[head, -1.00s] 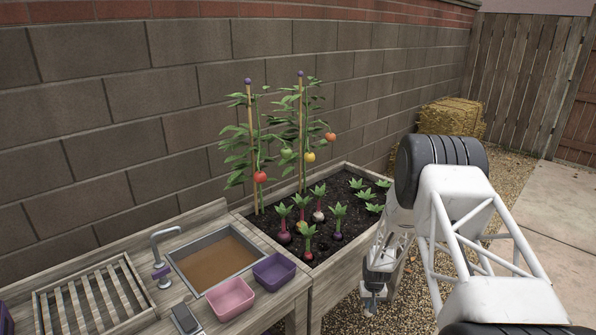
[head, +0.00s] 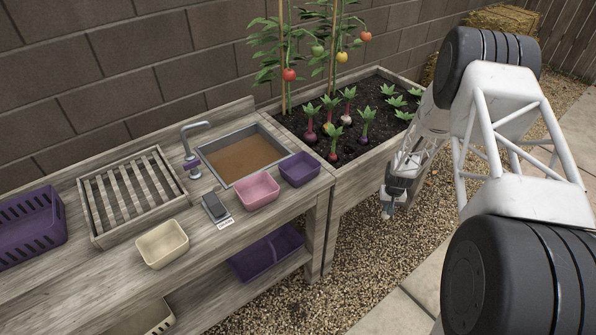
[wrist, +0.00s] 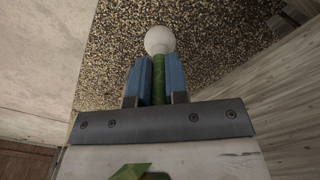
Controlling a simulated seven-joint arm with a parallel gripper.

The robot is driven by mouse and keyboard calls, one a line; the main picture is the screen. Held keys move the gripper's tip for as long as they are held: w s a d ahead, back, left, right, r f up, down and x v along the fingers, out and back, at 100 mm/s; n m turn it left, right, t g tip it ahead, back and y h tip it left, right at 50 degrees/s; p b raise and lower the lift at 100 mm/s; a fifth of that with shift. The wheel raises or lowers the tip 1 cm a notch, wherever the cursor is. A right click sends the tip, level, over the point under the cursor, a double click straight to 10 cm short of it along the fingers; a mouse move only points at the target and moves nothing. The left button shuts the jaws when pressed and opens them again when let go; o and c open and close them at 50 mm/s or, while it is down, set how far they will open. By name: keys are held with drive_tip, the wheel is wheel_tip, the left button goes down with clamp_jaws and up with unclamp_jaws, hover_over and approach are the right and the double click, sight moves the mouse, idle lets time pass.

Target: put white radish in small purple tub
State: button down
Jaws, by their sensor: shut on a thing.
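The white radish (wrist: 160,40) shows in the wrist view as a round white bulb on a green stalk (wrist: 158,78). My gripper (wrist: 158,82) is shut on that stalk between its two blue fingers, with the bulb beyond the fingertips over gravel. In the head view my gripper (head: 388,212) hangs beside the raised bed's outer side, below its rim; the radish is too small to make out there. The small purple tub (head: 299,169) stands on the bench at its right end, left of my gripper. Its visible inside looks empty.
A pink tub (head: 257,191) stands left of the purple one, before a sink (head: 243,152). A cream tub (head: 162,244), a slatted tray (head: 131,196) and a purple crate (head: 28,223) are farther left. The planted bed (head: 378,150) adjoins the bench. A larger purple bin (head: 266,252) sits below.

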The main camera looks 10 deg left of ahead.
drive_tip(key=w+d+r+m, duration=0.1)
drive_tip(key=w+r, duration=0.5)
drive_tip(key=r, duration=0.4)
drive_tip(key=w+d+r+m, duration=0.15)
drive_tip(key=w+r, duration=0.35)
drive_tip(key=r, duration=0.5)
drive_tip(key=w+d+r, duration=0.2)
drive_tip(key=w+r, duration=0.4)
drive_tip(key=r, duration=0.3)
drive_tip(key=w+a+r+n, duration=0.2)
drive_tip(key=w+a+n, duration=0.1)
drive_tip(key=w+a, duration=0.85)
drive_tip(key=s+a+r+n, duration=0.1)
drive_tip(key=s+a+r, duration=0.2)
drive_tip(key=s+a, duration=0.55)
drive_tip(key=s+a+r+n, duration=0.2)
drive_tip(key=s+a+r, duration=0.1)
drive_tip(key=s+a, duration=0.5)
drive_tip(key=s+a+r+n, duration=0.1)
drive_tip(key=s+a, duration=0.4)
drive_tip(key=s, duration=0.4)
drive_tip(key=s+a+r+n, duration=0.1)
drive_tip(key=s+a+r, duration=0.1)
drive_tip(key=s+a, duration=0.4)
drive_tip(key=s, duration=0.4)
drive_tip(key=shift+s+a+r, duration=0.2)
drive_tip(key=shift+a, duration=0.05)
